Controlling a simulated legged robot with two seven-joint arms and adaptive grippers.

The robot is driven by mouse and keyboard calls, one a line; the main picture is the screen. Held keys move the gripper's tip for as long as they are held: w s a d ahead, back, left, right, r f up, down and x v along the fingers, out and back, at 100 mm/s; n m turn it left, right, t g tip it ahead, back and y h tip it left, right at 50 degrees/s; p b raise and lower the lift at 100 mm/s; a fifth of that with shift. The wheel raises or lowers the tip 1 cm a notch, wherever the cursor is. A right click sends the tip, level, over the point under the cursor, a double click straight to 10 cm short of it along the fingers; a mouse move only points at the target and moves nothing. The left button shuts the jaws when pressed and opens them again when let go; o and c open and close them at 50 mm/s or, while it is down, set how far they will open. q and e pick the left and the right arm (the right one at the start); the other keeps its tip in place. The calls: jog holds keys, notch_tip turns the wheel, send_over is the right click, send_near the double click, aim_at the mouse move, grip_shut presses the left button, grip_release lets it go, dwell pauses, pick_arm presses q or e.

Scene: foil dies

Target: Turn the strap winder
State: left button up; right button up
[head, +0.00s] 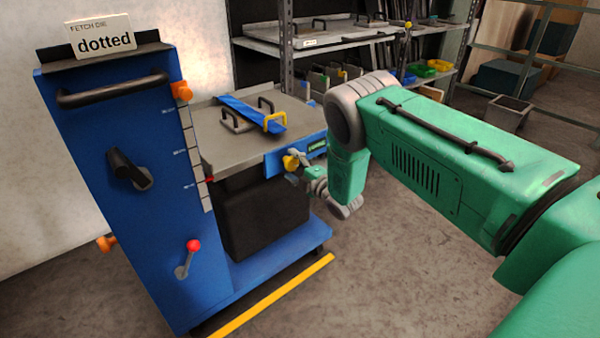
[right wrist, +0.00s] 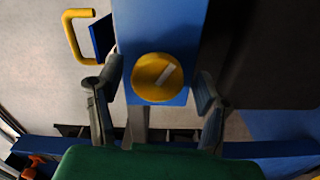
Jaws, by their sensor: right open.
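The strap winder (head: 290,163) is a round yellow knob on the blue front edge of the cart's table. In the right wrist view the yellow knob (right wrist: 150,90) shows face-on with a pale slanted bar, on a blue block. My right gripper (head: 298,168) is open at the knob. Its two fingers stand either side of the knob, with visible gaps, so they look apart from it. A blue strap (head: 245,110) lies across the grey plate on the table, between dark handles and a yellow handle (head: 275,122). My left gripper is not in view.
The blue cart panel (head: 135,190) at left carries a black handle, a dark crank and a red-tipped lever (head: 193,246). A sign (head: 102,40) reads "FETCH DIE dotted". Shelves (head: 320,40) with dies and bins stand behind. A yellow floor line (head: 270,298) runs along the cart; floor right of it is clear.

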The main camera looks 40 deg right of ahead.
jog(key=s, duration=1.1)
jog(key=shift+s+d, duration=0.15)
jog(key=shift+d, duration=0.15)
notch_tip(320, 180, up, 5)
jog(key=m+g+p, duration=0.2)
jog(key=m+g, duration=0.2)
jog(key=m, duration=1.2)
jog(key=shift+g+h, duration=0.3)
jog(key=b+x, duration=0.4)
jog(key=x, duration=0.8)
jog(key=shift+w+d+f, duration=0.1)
jog(key=shift+w+f, duration=0.1)
jog(key=shift+w, duration=0.4)
jog(key=shift+c, duration=0.4)
jog(key=c, duration=1.2)
